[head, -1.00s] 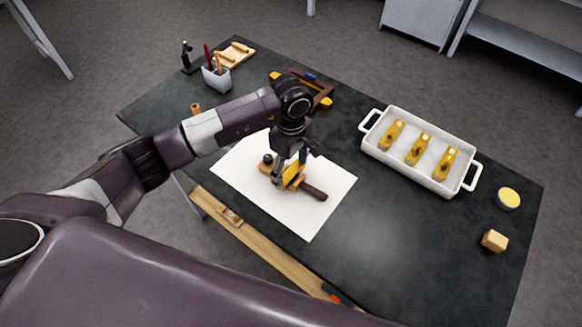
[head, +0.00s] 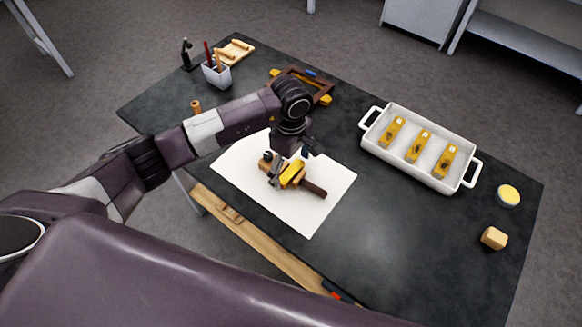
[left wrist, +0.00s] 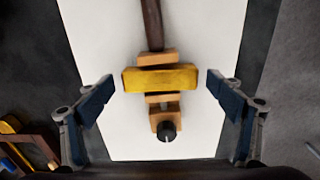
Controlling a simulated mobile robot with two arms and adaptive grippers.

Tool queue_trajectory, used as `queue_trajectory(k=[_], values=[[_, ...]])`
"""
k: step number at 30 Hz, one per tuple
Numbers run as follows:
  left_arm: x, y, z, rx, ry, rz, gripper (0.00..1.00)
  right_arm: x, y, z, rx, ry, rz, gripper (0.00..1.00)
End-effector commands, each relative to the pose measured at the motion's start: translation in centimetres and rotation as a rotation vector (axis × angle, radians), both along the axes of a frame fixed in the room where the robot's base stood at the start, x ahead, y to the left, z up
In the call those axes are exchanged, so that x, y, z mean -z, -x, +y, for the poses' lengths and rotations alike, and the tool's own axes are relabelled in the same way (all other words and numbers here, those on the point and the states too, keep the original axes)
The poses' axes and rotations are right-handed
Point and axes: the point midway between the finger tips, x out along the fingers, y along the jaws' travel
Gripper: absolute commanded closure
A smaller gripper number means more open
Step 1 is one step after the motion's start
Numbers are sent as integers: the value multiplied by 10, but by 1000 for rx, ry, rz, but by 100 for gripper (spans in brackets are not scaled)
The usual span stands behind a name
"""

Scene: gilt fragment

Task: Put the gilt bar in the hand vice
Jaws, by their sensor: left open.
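The gilt bar (head: 292,174) lies crosswise in the hand vice, and it also shows in the left wrist view (left wrist: 160,79). The hand vice has pale wooden jaws (left wrist: 157,57), a dark handle (head: 314,189) and a black knob (left wrist: 166,130). It lies on a white sheet (head: 326,211). In the left wrist view the bar sits between the wooden jaws, both ends sticking out. My left gripper (left wrist: 160,84) is open above it, one finger off each end, touching nothing that I can see. How firmly the jaws hold the bar cannot be told. My right gripper is not in view.
A white tray (head: 374,155) with several gilt pieces stands at the right. A yellow-topped tin (head: 508,195) and a tan block (head: 494,238) lie near the right edge. A tool cup (head: 217,76) and a wooden frame (head: 322,91) stand behind. The front right table is clear.

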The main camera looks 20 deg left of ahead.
Motion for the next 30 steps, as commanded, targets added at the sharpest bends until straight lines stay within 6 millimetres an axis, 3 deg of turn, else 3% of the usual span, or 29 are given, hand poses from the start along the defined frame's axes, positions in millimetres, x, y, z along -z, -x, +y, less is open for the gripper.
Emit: queue_trajectory(k=[1, 5, 18, 24, 30], values=[[-5, 0, 0, 0, 1, 0, 14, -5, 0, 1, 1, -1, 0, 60], [-20, -2, 0, 2, 1, -7, 14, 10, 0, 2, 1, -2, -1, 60], [-107, -1, 0, 0, 0, -3, 14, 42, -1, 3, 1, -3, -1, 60], [-121, 0, 0, 0, -1, -1, 14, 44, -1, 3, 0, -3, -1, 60], [-122, 0, 0, -1, 0, 0, 14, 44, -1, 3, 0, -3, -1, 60]])
